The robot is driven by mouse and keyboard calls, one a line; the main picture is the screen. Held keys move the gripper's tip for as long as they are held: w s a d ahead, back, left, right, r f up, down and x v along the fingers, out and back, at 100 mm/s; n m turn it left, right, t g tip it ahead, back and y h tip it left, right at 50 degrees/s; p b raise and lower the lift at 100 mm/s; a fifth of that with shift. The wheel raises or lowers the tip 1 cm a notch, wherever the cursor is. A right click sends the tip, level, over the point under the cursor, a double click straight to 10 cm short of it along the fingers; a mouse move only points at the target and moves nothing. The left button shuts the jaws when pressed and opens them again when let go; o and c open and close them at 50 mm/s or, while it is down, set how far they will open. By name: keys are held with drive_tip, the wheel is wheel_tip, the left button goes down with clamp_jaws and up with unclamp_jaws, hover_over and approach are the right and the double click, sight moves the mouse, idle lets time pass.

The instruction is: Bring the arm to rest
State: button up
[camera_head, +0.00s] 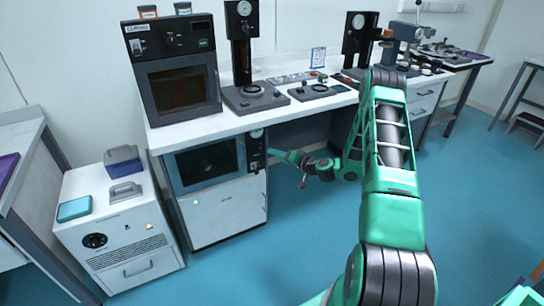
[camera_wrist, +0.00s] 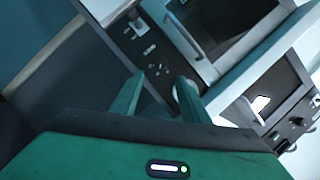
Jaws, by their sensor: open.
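My green arm reaches from the lower right of the head view, up and then back down towards the bench front. My gripper (camera_head: 286,160) is in front of the bench, near the right side of the lower oven's control panel (camera_head: 256,150). In the wrist view my gripper (camera_wrist: 158,86) has its two green fingers apart, with nothing held between them. Beyond the fingers the wrist view shows a panel with small controls (camera_wrist: 152,52) and a door with a bar handle (camera_wrist: 185,35). I cannot tell whether a finger touches the panel.
A white bench (camera_head: 285,115) carries a curing oven (camera_head: 180,85), a gauge stand (camera_head: 243,60) and other instruments. A white cabinet (camera_head: 125,225) stands at left with boxes on top. Open blue floor (camera_head: 300,240) lies in front of the bench.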

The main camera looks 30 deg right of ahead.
drive_tip(key=shift+s+r, duration=0.1)
idle(0.5)
drive_tip(key=s+a+r+n+g, duration=0.6)
drive_tip(key=s+r+g, duration=0.2)
drive_tip(key=s+r, duration=0.4)
drive_tip(key=s+r+m+g+h, duration=0.1)
drive_tip(key=s+r, duration=0.3)
drive_tip(key=s, duration=0.9)
drive_tip(key=s+r+m+g+h, duration=0.1)
drive_tip(key=s+r, duration=0.4)
drive_tip(key=s, duration=0.8)
drive_tip(key=s+r+m+g+h, duration=0.2)
drive_tip(key=s+r+m+g, duration=0.1)
drive_tip(key=s, duration=1)
wheel_tip(320, 180, up, 2)
drive_tip(key=shift+s+a+r+m+g, duration=0.15)
drive_tip(key=shift+s+m+g, duration=0.15)
drive_tip(key=shift+g, duration=0.4)
drive_tip(key=shift+w, duration=0.1)
